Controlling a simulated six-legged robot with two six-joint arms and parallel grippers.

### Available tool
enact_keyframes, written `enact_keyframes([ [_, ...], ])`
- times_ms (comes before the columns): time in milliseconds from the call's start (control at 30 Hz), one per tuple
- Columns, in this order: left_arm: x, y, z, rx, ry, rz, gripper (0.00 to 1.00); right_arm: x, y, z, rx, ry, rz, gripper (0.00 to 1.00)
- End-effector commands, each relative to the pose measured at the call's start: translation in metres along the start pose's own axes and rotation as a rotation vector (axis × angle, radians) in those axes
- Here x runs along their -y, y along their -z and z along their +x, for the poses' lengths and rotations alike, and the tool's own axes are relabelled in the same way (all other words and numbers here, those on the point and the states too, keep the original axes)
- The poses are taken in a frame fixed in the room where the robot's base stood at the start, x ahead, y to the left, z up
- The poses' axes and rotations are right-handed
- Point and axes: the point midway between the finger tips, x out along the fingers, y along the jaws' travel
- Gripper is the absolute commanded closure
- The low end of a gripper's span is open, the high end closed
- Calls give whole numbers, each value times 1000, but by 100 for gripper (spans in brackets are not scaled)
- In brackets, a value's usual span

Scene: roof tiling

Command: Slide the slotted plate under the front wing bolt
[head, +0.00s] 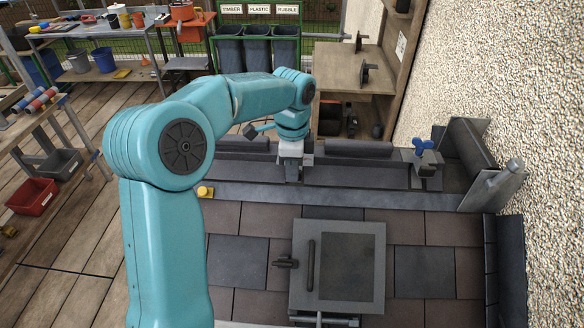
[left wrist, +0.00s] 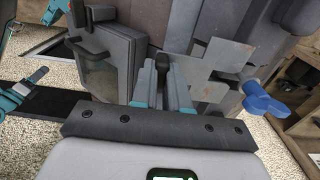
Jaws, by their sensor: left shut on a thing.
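My left gripper (head: 290,172) is down at the dark ridge strip, left of the blue wing bolt (head: 422,148). Teal parts (left wrist: 25,88) at the left edge of that view may belong to my right arm; the head view does not show my right gripper.
A square hatch (head: 367,270) with a dark bar handle lies on the roof tiles (head: 237,262) in front. A yellow knob (head: 205,192) sits left of the ridge. Wooden shelves (head: 345,80) stand behind.

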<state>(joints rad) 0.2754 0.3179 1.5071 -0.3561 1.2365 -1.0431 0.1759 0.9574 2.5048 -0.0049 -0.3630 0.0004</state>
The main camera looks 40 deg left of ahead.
Motion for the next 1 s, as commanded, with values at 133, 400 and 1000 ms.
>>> enact_keyframes([
  [133, 3, 0, 0, 0, 1, -1, 100, 1, 0, -3, 0, 0, 0, 20],
  [400, 3, 0, 0, 0, 1, -1, 100, 1, 0, -3, 0, 0, 0, 20],
  [1000, 10, 0, 1, 0, 1, -1, 100, 3, 0, -9, 0, 0, 0, 20],
])
